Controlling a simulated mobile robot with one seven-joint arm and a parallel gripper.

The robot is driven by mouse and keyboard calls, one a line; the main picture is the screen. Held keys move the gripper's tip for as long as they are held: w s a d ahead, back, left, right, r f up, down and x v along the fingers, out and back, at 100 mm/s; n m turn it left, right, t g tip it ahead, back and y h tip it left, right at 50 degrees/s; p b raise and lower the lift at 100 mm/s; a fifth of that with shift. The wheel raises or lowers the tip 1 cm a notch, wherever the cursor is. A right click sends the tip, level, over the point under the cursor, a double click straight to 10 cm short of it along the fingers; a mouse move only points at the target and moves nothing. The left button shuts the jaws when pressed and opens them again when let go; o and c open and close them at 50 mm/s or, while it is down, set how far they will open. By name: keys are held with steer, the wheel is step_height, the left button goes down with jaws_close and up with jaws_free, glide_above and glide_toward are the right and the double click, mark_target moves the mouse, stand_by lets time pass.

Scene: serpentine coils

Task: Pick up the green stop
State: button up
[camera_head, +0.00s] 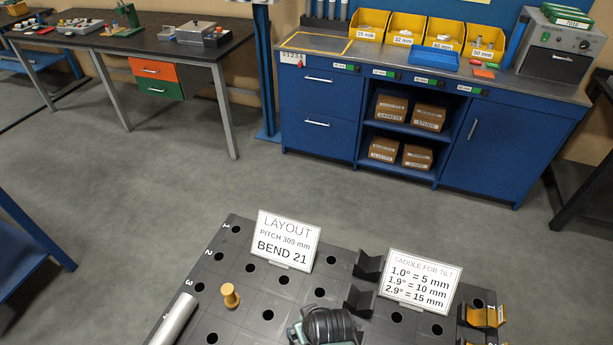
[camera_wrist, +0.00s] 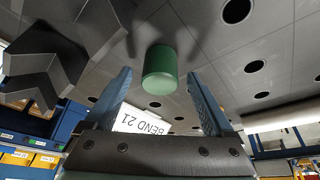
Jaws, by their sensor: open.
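The green stop (camera_wrist: 160,70) is a short green cylinder standing on the dark board with holes (camera_wrist: 215,55). In the wrist view it shows between and just beyond the fingers of my gripper (camera_wrist: 158,78), which is open, with a gap on both sides. I cannot tell how far the fingertips are from it in depth. In the head view my gripper (camera_head: 325,326) is over the front of the board (camera_head: 250,250), and the stop is not visible there, probably hidden by the arm.
Dark V saddles (camera_head: 368,265) stand close by, also in the wrist view (camera_wrist: 50,50). The layout sign (camera_head: 285,240) and saddle sign (camera_head: 420,281) stand behind.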

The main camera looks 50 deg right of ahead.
steer(key=shift+w+d+f, duration=0.15)
steer(key=shift+w+f, duration=0.1)
steer(key=shift+f, duration=0.4)
jaws_close()
